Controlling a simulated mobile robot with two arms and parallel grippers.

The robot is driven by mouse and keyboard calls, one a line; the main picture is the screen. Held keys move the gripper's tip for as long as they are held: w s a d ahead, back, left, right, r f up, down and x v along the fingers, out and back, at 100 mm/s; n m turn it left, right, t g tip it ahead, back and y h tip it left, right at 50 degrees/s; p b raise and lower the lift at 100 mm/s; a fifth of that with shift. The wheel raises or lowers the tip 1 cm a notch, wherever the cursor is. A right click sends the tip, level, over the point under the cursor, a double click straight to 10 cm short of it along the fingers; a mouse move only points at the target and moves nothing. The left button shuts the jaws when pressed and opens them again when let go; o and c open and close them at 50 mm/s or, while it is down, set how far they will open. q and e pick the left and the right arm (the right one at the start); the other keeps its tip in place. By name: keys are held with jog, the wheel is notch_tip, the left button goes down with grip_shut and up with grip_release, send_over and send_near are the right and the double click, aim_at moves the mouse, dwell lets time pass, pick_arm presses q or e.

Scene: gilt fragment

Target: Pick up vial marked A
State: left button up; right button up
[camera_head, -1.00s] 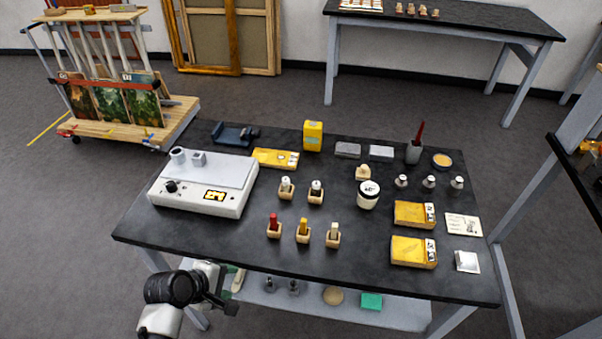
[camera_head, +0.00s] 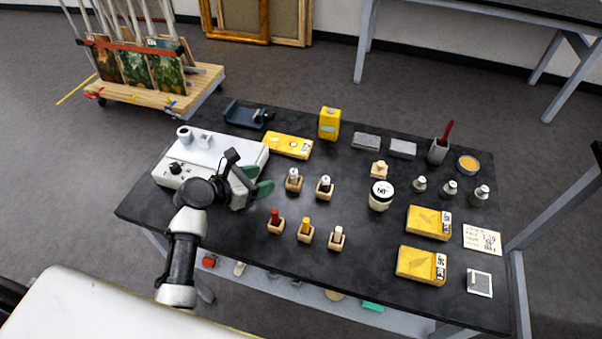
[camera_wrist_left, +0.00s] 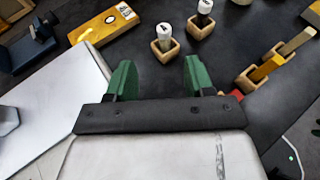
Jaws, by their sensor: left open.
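Two dark vials with white caps stand upright in small wooden holders on the black table: the left vial (camera_head: 294,175) and the right vial (camera_head: 325,182). In the left wrist view they show as the nearer vial (camera_wrist_left: 164,31) and the farther vial (camera_wrist_left: 204,9). Each cap has a dark mark, too small for me to read surely as A. My left gripper (camera_head: 258,181), with green fingers, is open and empty just left of the left vial. In the left wrist view the nearer vial stands beyond the gap between the fingers (camera_wrist_left: 158,76). My right gripper is out of view.
A white device (camera_head: 205,155) lies beside and under my left arm. Red, yellow and pale sticks in wooden holders (camera_head: 306,234) stand nearer the front edge. A yellow case (camera_head: 287,146) lies behind the vials, and a white jar (camera_head: 381,195) to their right.

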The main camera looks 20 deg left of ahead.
aim_at(294, 178)
pick_arm(q)
jog(key=p+x, duration=0.1)
jog(key=x, duration=0.8)
jog(key=shift+d+f, duration=0.1)
jog(key=shift+d, duration=0.2)
jog(key=shift+s, duration=0.1)
grip_shut()
